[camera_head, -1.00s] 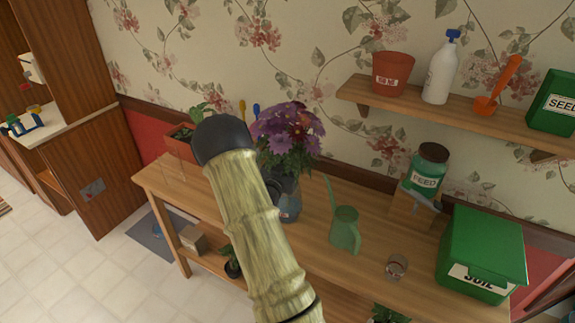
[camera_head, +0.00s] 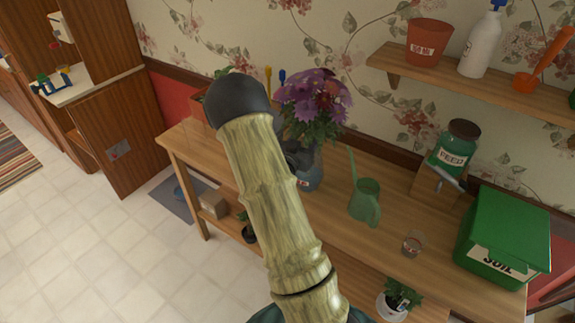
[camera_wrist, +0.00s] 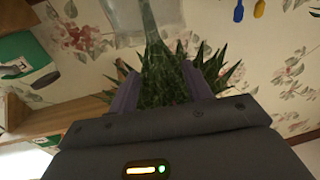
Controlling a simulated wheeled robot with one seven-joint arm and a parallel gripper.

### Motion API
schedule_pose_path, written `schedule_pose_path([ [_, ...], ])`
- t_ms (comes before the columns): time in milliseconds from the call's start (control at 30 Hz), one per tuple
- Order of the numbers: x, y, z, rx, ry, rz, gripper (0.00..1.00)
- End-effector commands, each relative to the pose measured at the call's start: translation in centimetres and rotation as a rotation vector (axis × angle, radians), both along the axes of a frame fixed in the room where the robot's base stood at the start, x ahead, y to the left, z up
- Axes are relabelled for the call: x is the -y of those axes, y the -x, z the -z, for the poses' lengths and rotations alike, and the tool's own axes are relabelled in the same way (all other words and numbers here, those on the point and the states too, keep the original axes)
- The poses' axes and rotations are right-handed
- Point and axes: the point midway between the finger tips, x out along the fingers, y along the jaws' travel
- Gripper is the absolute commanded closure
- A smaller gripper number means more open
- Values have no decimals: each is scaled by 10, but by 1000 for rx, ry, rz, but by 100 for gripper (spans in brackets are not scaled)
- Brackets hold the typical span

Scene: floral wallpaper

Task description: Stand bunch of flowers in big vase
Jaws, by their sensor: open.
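The bunch of flowers (camera_head: 315,100), purple with green leaves, stands upright above the big vase (camera_head: 310,175), a bluish vessel on the wooden table. The lower stems are partly hidden in the head view. My gripper (camera_head: 298,155) is dark and mostly hidden behind my arm, beside the leaves and the vase top. In the wrist view my gripper (camera_wrist: 162,85) is open, its two fingers on either side of the green stems and leaves (camera_wrist: 165,75). The stems run toward a pale, translucent shape at the top of that view. I cannot tell whether the fingers touch them.
A green watering can (camera_head: 364,203) stands right of the vase. A shelf (camera_head: 470,90) with a pot and bottle is above. The table's front left is clear.

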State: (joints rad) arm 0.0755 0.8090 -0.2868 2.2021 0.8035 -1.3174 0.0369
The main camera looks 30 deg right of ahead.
Motion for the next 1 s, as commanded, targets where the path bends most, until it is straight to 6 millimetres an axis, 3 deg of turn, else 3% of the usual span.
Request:
schedule_pose_path([
  [400, -76, 40, 2, 1, 0, -6, 51],
  [600, -104, 56, 1, 0, 1, -3, 51],
  [1000, -112, 62, 0, 0, 2, 0, 51],
])
